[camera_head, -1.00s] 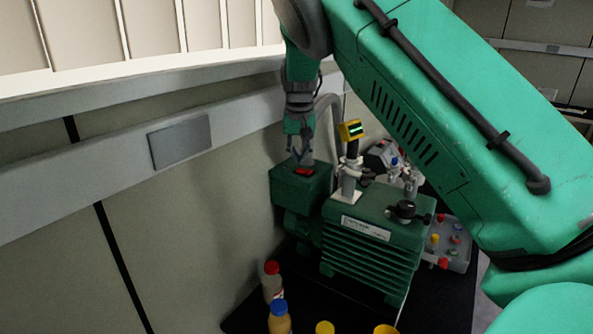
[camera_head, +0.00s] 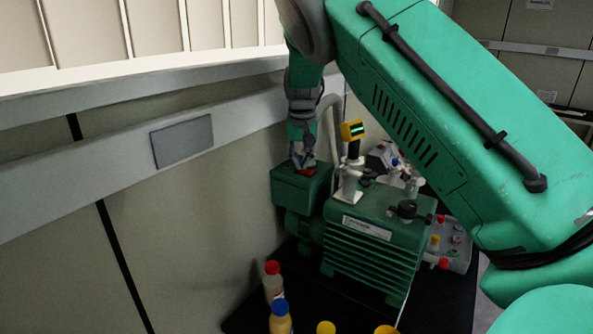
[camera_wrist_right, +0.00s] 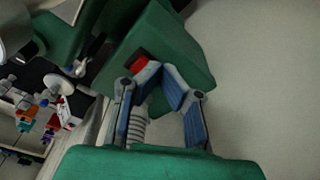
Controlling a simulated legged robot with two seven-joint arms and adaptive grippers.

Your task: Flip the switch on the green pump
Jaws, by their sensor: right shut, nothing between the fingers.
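The green pump (camera_head: 367,250) stands on a black bench top, with a ribbed body and a box-shaped motor end at its left. The red switch (camera_head: 307,172) sits on top of that box. My right gripper (camera_head: 301,163) is shut and empty, pointing down with its fingertips at the switch; contact cannot be told for certain. In the right wrist view the red switch (camera_wrist_right: 138,66) shows in a dark recess beside the fingertips (camera_wrist_right: 156,73), partly hidden by one finger. My left gripper is not in view.
A yellow gauge (camera_head: 352,130) on a white fitting rises from the pump, close right of my gripper. Bottles with red (camera_head: 272,280) and blue (camera_head: 280,316) caps stand in front. A grey box with coloured knobs (camera_head: 449,245) is at right. The wall is close at left.

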